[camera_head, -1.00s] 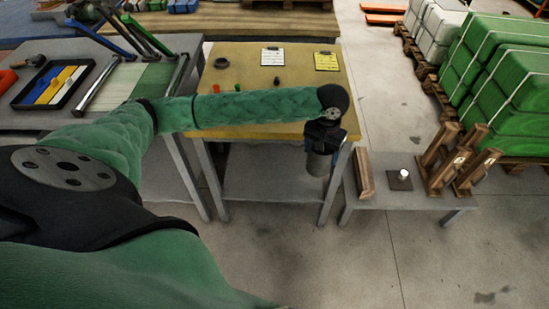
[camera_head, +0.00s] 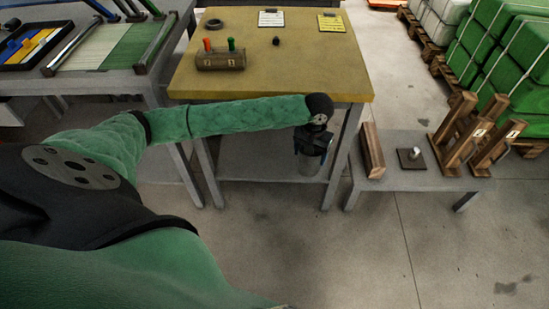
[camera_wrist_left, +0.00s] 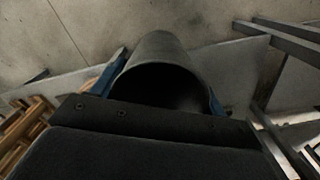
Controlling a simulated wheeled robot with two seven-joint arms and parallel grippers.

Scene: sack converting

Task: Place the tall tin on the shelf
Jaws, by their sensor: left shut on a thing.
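The tall tin (camera_head: 309,168) is a grey cylinder held upright below my left gripper (camera_head: 312,148). In the left wrist view my left gripper (camera_wrist_left: 162,90) has its blue fingers on either side of the tin (camera_wrist_left: 158,62), whose dark open mouth faces the camera. The tin shows in front of the yellow-topped table, near its right front leg. A grey lower shelf (camera_head: 257,165) lies under that tabletop, partly behind the tin and arm. I cannot tell the gap between tin and shelf. My right gripper is not in view.
The yellow tabletop (camera_head: 290,70) overhangs the lower shelf and carries a wooden peg block (camera_head: 220,62) and clipboards. A low grey bench (camera_head: 403,178) at the right bears wooden stands (camera_head: 456,125) and a plank (camera_head: 372,150). Open floor lies in front.

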